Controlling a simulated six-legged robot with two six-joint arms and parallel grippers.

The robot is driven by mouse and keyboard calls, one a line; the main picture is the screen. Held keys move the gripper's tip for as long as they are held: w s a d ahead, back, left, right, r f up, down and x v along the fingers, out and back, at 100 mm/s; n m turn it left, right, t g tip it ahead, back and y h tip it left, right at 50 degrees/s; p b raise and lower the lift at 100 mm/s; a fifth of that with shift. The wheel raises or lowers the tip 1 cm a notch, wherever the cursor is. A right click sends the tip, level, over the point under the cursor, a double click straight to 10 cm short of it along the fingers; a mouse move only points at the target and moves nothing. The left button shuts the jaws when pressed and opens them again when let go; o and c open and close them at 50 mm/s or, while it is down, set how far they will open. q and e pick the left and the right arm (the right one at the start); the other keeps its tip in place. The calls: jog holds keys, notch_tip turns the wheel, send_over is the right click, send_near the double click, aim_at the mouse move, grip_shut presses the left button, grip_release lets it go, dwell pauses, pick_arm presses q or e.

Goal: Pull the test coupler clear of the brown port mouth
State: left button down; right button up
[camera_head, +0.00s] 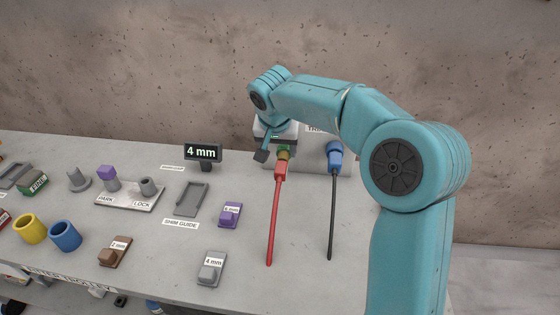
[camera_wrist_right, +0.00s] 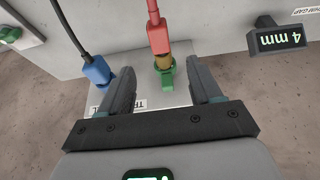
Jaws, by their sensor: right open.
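The red test coupler (camera_head: 281,172), with a red cable, meets the brown port mouth (camera_head: 284,155) at the back of the slab. In the right wrist view, the red coupler (camera_wrist_right: 158,38) touches the brown mouth (camera_wrist_right: 164,62), with a green part (camera_wrist_right: 166,80) behind it. My right gripper (camera_wrist_right: 163,76) is open, its fingers on either side of the green part and brown mouth with gaps on both sides. In the head view, one finger shows left of the port and the rest is partly hidden. My left gripper is not in view.
A blue connector (camera_head: 335,156) with a black cable stands right of the port, close to one finger in the wrist view. A "4 mm" display (camera_head: 203,153) stands to the left. Shim blocks (camera_head: 212,268) and blue and yellow cups (camera_head: 65,236) lie further left. The front right slab is clear.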

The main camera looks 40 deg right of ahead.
aim_at(280, 167)
jog(key=p+x, duration=0.1)
jog(key=x, duration=1)
jog(key=shift+a+r, duration=0.1)
jog(key=c, duration=1)
jog(key=shift+c, duration=0.7)
jog(key=shift+s+a+b, duration=0.1)
jog(key=shift+a+b, duration=0.05)
jog(key=shift+b, duration=0.35)
jog(key=shift+s+a+b, duration=1.1)
jog(key=shift+a+b, duration=0.2)
jog(key=shift+b, duration=0.15)
